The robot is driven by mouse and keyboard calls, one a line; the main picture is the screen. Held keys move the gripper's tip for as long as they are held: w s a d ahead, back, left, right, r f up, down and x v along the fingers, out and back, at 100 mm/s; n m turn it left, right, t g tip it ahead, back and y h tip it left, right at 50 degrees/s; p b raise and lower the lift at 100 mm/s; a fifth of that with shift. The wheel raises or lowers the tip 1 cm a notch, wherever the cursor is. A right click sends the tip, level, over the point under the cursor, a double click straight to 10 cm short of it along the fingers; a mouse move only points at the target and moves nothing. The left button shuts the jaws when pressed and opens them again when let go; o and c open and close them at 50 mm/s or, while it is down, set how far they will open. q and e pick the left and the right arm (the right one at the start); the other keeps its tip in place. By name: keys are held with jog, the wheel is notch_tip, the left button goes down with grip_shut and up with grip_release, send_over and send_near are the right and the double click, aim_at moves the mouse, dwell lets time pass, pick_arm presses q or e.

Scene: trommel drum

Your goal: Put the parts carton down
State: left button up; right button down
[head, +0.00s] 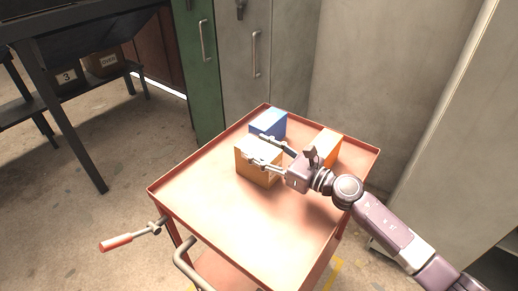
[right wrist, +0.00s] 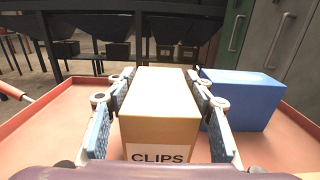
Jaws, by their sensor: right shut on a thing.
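The parts carton is a tan-orange box (head: 257,172) in the middle of the red cart's tray, in the head view. In the right wrist view this carton (right wrist: 158,103) shows a white label reading CLIPS. My right gripper (head: 259,149) is shut on it, with one finger on each side; the fingers also show in the right wrist view (right wrist: 158,84). The carton looks upright, at or very close to the tray surface; I cannot tell if its bottom touches. The red cart (head: 205,198) bears it. My left gripper is not in view.
A blue box (head: 268,123) stands behind the carton, close to it; it also shows in the right wrist view (right wrist: 242,98). An orange box (head: 327,143) stands to the right, partly behind my gripper. The tray has a raised rim. Its front and left are clear. Cabinets (head: 248,60) stand behind.

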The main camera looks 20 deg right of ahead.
aim_at(276, 157)
jog(key=c, duration=0.9)
grip_release()
jog(key=shift+c, duration=0.2)
jog(key=shift+r+p, duration=0.15)
jog(key=shift+p, duration=0.15)
jog(key=b+v, duration=0.1)
jog(key=v, duration=0.2)
jog(key=b+v, duration=0.1)
jog(key=v, duration=0.2)
jog(key=shift+s+d+f+b, duration=0.2)
jog(key=shift+s+b, duration=0.1)
jog(key=shift+s, duration=0.05)
jog(key=shift+s+d+r, duration=0.15)
jog(key=shift+s+d, duration=0.05)
jog(key=shift+s, duration=0.1)
